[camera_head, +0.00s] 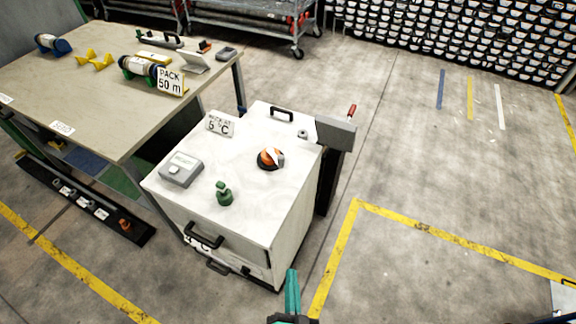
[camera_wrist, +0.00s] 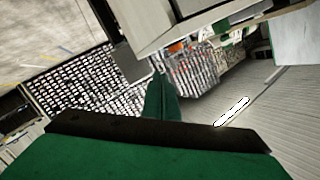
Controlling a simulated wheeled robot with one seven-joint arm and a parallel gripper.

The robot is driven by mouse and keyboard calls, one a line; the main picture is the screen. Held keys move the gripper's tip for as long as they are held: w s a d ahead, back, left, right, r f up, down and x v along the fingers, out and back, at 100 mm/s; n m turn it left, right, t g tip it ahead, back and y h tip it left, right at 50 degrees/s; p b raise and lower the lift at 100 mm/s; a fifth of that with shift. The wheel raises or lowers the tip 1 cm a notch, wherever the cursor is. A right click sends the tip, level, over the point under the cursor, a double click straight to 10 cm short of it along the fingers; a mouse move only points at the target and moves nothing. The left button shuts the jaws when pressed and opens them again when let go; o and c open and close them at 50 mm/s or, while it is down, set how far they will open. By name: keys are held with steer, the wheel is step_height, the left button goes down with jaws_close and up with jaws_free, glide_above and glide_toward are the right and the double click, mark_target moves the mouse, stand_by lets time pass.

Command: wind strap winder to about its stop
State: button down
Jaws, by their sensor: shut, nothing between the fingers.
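A white cabinet (camera_head: 250,215) stands in the middle of the head view. On its top is an orange and black round knob (camera_head: 268,158) with a pale lever. A grey block (camera_head: 335,134) at its right rear edge has a small red-handled piece (camera_head: 351,112). I cannot tell for sure which of these is the strap winder. My gripper (camera_head: 292,283) is at the bottom of the head view, in front of the cabinet's right corner and apart from the knob. Its green fingers (camera_wrist: 160,97) are together and hold nothing.
A grey box (camera_head: 181,169), a green knob (camera_head: 224,195), a "5 °C" sign (camera_head: 219,124) and a black handle (camera_head: 282,114) are on the cabinet top. A work table (camera_head: 95,115) stands at left. A rack (camera_head: 450,35) fills the back. Floor on the right is clear.

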steer(key=w+d+r+m, duration=0.1)
steer(key=w+m, duration=0.3)
steer(key=w, duration=0.8)
steer(key=w+d+r+m+t, duration=0.1)
steer(key=w+d+m, duration=0.1)
steer(key=w, duration=1.1)
steer(key=w+d+r+m, duration=0.1)
steer(key=w+m, duration=0.4)
steer(key=w, duration=0.8)
steer(key=shift+w+d+r+m+t+h, duration=0.15)
steer(key=shift+d+r+m+t+h, duration=0.2)
steer(key=shift+d, duration=0.2)
steer(key=shift+s+a+r, duration=0.1)
steer(key=shift+s+a, duration=0.15)
steer(key=shift+a, duration=0.5)
steer(key=shift+s+a, duration=0.2)
steer(key=shift+a, duration=0.55)
